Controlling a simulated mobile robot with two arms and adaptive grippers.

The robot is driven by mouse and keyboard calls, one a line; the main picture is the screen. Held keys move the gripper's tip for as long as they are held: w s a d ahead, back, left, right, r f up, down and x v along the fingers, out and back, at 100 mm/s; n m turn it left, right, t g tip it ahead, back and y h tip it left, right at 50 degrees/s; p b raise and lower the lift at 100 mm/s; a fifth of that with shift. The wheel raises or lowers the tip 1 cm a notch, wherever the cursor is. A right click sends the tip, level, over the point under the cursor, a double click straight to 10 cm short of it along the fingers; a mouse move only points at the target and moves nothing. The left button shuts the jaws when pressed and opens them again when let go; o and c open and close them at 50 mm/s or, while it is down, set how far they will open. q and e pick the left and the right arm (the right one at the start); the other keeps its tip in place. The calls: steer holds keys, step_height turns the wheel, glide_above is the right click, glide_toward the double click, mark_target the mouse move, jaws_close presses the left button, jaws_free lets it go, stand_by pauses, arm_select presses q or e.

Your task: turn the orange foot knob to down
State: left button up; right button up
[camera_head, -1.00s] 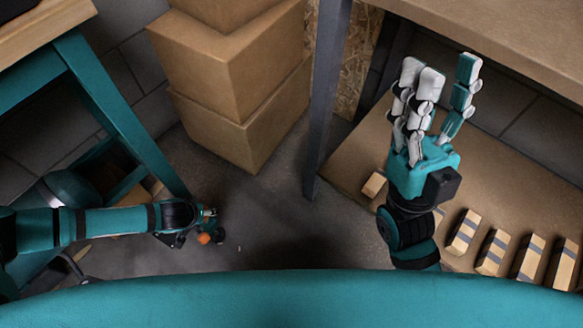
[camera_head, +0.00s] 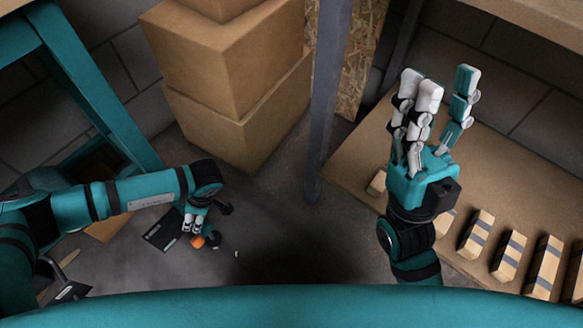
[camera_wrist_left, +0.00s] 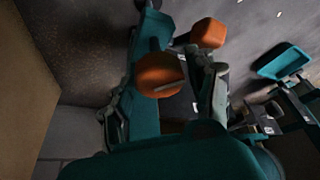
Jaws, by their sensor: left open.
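An orange knob (camera_head: 198,241) shows low near the floor in the head view, just below the tips of my left gripper (camera_head: 194,224). In the left wrist view, a round orange knob (camera_wrist_left: 160,75) with a pale line on its face lies between the spread grey fingers of my left gripper (camera_wrist_left: 165,90). I cannot tell whether the fingers touch it. A second, faceted orange piece (camera_wrist_left: 208,33) sits just beyond it on a teal part. I cannot tell which is the foot knob. My right gripper (camera_head: 440,95) is open and empty, fingers upward, over the brown board.
Stacked cardboard boxes (camera_head: 225,70) stand behind, near a dark post (camera_head: 325,110). A teal bench leg (camera_head: 95,80) is at the left. Several striped wooden blocks (camera_head: 510,255) lie on a low brown board (camera_head: 480,180) at the right. The floor between is mostly clear.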

arm_select(q)
steer(key=n+g, duration=0.1)
steer(key=n, duration=0.1)
steer(key=n+b, duration=0.1)
steer(key=n, duration=0.1)
steer(key=n+g+b, duration=0.1)
steer(key=n, duration=0.2)
steer(key=shift+f+g+h, duration=0.25)
steer(key=shift+g+h, duration=0.05)
steer(key=s+p+v, duration=0.1)
steer(key=p+v, duration=1.1)
steer(key=v, duration=0.7)
steer(key=s+d+r+n+h+p, duration=0.1)
steer(key=d+r+n+h+p, duration=0.1)
steer(key=d+h+p, duration=0.2)
steer(key=d+r+n+h+p, duration=0.2)
steer(key=d+h, duration=0.4)
steer(key=d, duration=0.3)
steer(key=s+d+r+n+g+h+p, duration=0.1)
steer(key=d+r+n+h+p, duration=0.1)
steer(key=d+n+h+p, duration=0.2)
steer(key=d+p, duration=0.1)
steer(key=d, duration=0.2)
steer(key=shift+s+r+h+p, duration=0.3)
steer(key=shift+s+h+p, duration=0.05)
steer(key=shift+h, duration=0.05)
steer(key=shift+a, duration=0.1)
